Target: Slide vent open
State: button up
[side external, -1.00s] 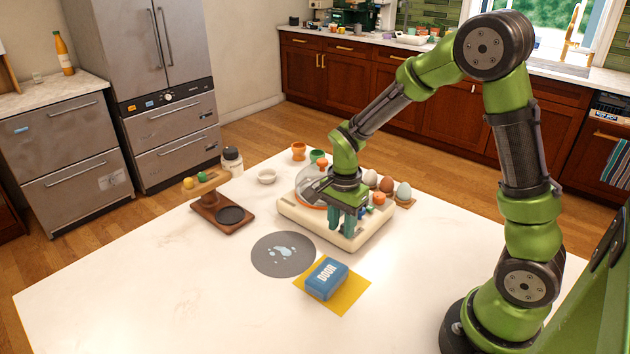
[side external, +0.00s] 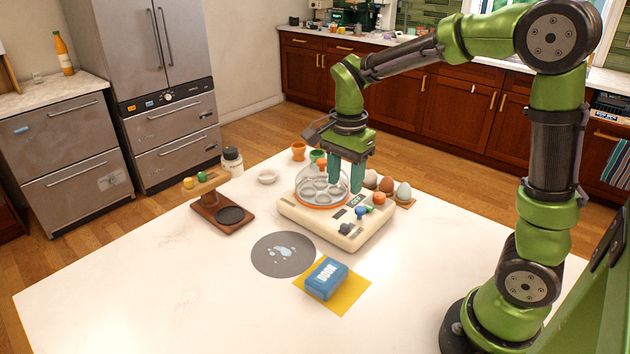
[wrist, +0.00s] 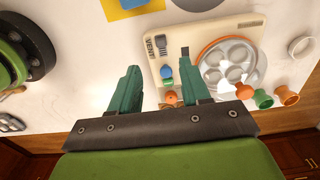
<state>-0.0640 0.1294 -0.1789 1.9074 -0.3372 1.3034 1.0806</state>
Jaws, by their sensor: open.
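The cream machine (side external: 300,214) stands on the white table, with a clear domed lid (side external: 321,183) over a round egg tray. In the wrist view its panel carries the word VENT beside a dark ribbed slider (wrist: 161,47). The slider also shows as a dark block on the front of the panel in the side view (side external: 346,228). A dark slot (wrist: 185,53) lies near it. My gripper (side external: 345,184) is open and empty above the machine, right beside the dome. Its teal fingers are apart and clear of the slider. It also shows in the wrist view (wrist: 161,82).
Blue, green and orange knobs rise from the panel, the orange one (side external: 379,198) being largest. Several eggs (side external: 387,185) sit behind the machine. A blue box (side external: 327,279) on a yellow mat and a grey mat (side external: 272,256) lie in front. A brown stand (side external: 212,203) is left.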

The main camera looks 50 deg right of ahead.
notch_tip(320, 180, up, 5)
jog(key=shift+f, duration=0.1)
dwell(0.4)
jog(key=s+a+r+n+t+y, duration=0.2)
jog(key=s+a+n+t, duration=0.5)
jog(key=s+n, duration=0.5)
jog(key=shift+n, duration=1)
